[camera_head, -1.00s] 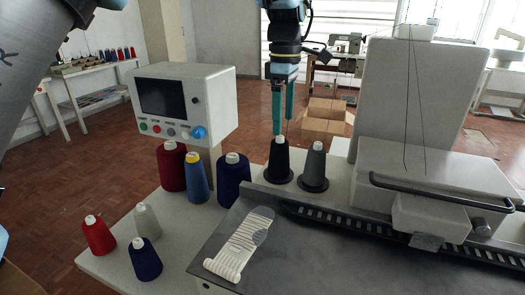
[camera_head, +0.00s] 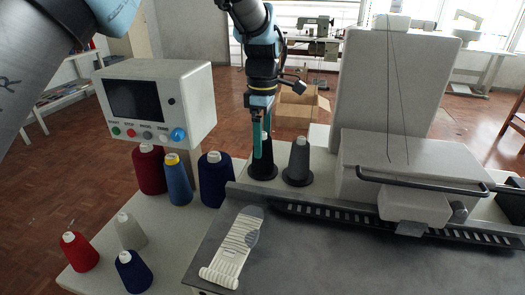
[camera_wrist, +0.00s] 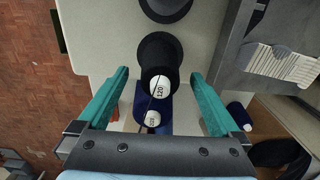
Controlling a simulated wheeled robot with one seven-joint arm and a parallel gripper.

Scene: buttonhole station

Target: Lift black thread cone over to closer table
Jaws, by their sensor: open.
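The black thread cone (camera_head: 263,168) stands upright on the pale tabletop (camera_head: 185,226), behind the dark machine bed, left of a grey cone. My gripper (camera_head: 262,152) points down over it, fingers open on either side of its upper part and hiding some of it. In the wrist view the black cone (camera_wrist: 158,52), with a white top marked 120, sits between the teal fingertips (camera_wrist: 160,76), with gaps at both sides. A closer table apart from this tabletop cannot be made out.
The grey cone (camera_head: 299,163) stands close right. A dark blue cone (camera_head: 215,180), blue cone (camera_head: 178,180) and dark red cone (camera_head: 149,170) stand left, below the control box (camera_head: 157,103). Smaller cones stand at the front left. The tall machine (camera_head: 395,90) blocks the right.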

